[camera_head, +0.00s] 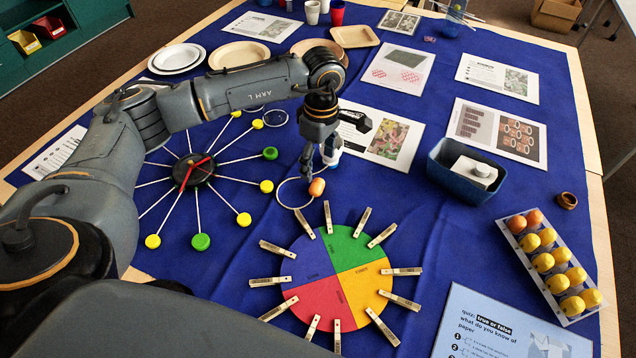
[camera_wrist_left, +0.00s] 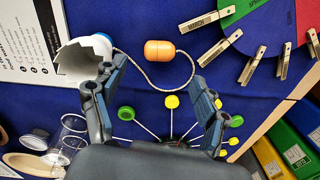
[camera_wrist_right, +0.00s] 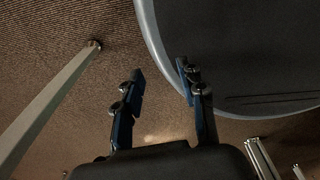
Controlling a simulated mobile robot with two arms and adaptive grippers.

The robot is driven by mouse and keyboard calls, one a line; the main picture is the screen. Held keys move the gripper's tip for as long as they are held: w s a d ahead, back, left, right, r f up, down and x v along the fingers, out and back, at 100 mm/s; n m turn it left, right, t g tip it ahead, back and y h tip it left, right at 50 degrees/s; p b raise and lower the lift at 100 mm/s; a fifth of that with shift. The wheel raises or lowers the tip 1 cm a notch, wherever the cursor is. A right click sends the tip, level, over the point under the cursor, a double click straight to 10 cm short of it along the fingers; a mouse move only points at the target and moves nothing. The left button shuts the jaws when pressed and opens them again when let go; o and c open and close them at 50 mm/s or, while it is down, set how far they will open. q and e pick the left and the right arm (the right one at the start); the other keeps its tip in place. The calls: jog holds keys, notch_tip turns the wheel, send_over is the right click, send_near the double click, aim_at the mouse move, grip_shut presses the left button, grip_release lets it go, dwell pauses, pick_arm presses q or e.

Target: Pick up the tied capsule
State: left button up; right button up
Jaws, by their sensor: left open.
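The tied capsule is a small orange capsule (camera_head: 317,187) on the blue cloth, with a thin cord looping beside it. In the left wrist view the orange capsule (camera_wrist_left: 159,51) lies ahead of the fingers, and its cord (camera_wrist_left: 160,88) runs from a white and blue piece (camera_wrist_left: 98,45) at the left. My left gripper (camera_head: 321,168) is over the table close to the capsule, partly hiding the white piece. Its fingers are apart and empty, as the left wrist view (camera_wrist_left: 155,95) shows. My right gripper (camera_wrist_right: 158,85) is open and empty above the brown floor, away from the table things.
A coloured disc (camera_head: 335,262) ringed with clothespins lies just in front of the capsule. A black clock with spokes (camera_head: 194,171) lies left. A blue bin (camera_head: 468,190) and an egg tray of yellow and orange things (camera_head: 556,262) stand right. Printed sheets lie behind.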

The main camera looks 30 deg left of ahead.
aim_at(316, 183)
pick_arm(q)
notch_tip(316, 183, down, 3)
jog(key=shift+r, duration=0.1)
notch_tip(316, 183, down, 5)
jog(key=shift+s+a+f+p, duration=0.1)
jog(key=shift+s+a+p, duration=0.05)
jog(key=shift+p, duration=0.5)
jog(key=c, duration=0.9)
